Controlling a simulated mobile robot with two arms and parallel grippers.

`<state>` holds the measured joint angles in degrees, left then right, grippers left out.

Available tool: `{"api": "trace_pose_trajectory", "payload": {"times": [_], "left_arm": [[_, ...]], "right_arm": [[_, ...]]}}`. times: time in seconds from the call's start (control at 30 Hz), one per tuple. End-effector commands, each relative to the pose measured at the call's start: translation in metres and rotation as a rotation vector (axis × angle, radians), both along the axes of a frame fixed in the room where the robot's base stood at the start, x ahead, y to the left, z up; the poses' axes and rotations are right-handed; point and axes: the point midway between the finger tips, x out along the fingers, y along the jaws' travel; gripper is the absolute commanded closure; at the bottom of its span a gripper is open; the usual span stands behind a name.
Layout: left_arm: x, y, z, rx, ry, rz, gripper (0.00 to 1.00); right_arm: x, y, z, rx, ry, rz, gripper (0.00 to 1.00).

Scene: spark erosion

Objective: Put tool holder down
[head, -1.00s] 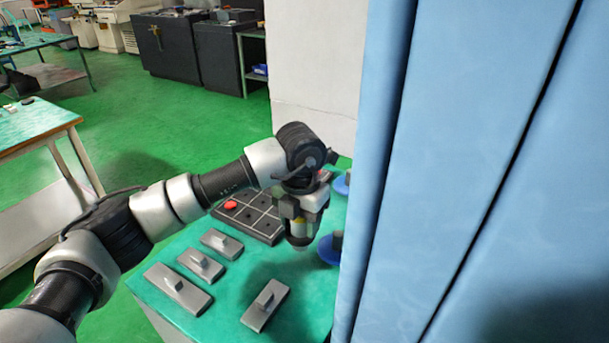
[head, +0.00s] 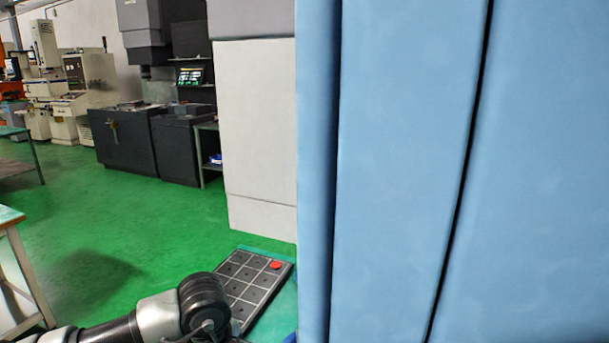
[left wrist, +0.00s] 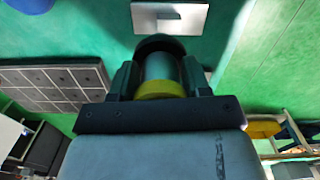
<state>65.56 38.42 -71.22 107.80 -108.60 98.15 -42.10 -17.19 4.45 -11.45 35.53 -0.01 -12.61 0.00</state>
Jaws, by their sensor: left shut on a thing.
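In the left wrist view my left gripper (left wrist: 160,78) is shut on the tool holder (left wrist: 160,88), a grey cylindrical piece with a yellow band and a dark round far end. The teal tabletop (left wrist: 85,40) shows beyond it; I cannot tell whether the holder touches it. In the head view only my left arm shows at the bottom, and its gripper and the holder are out of frame. My right gripper is in neither current view.
A dark gridded tray (head: 243,303) with a red disc (head: 275,265) lies on the table. In the left wrist view a light grey block (left wrist: 170,17) lies just beyond the holder, and a blue round thing (left wrist: 30,4) is at top left. A blue curtain (head: 400,170) fills the right of the head view.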

Motion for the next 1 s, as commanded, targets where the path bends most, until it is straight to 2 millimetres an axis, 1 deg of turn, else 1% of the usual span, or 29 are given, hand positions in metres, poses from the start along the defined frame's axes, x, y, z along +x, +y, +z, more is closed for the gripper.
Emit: {"api": "trace_pose_trajectory", "payload": {"times": [0.1,0.4,0.6,0.7,0.8,1.0], "left_arm": [[-0.015,0.01,-0.005,0.005,0.001,-0.22,0.96],[-0.055,0.03,-0.015,0.012,0.012,-0.791,0.96],[-0.077,0.04,-0.019,0.012,0.019,-1.096,0.96],[-0.084,0.042,-0.02,0.01,0.021,-1.194,0.96],[-0.088,0.044,-0.021,0.009,0.021,-1.251,0.96],[-0.09,0.044,-0.021,0.009,0.021,-1.281,0.96]], "right_arm": [[0.0,0.0,0.0,0.0,0.0,0.0,0.23],[0.0,0.0,0.0,0.0,0.0,0.0,0.23],[0.0,-0.001,0.0,-0.001,0.0,0.001,0.23],[0.0,-0.001,0.0,-0.001,0.0,0.001,0.23],[0.0,-0.002,0.0,-0.002,0.001,0.001,0.23],[0.0,-0.003,0.0,-0.003,-0.001,0.002,0.23]]}}
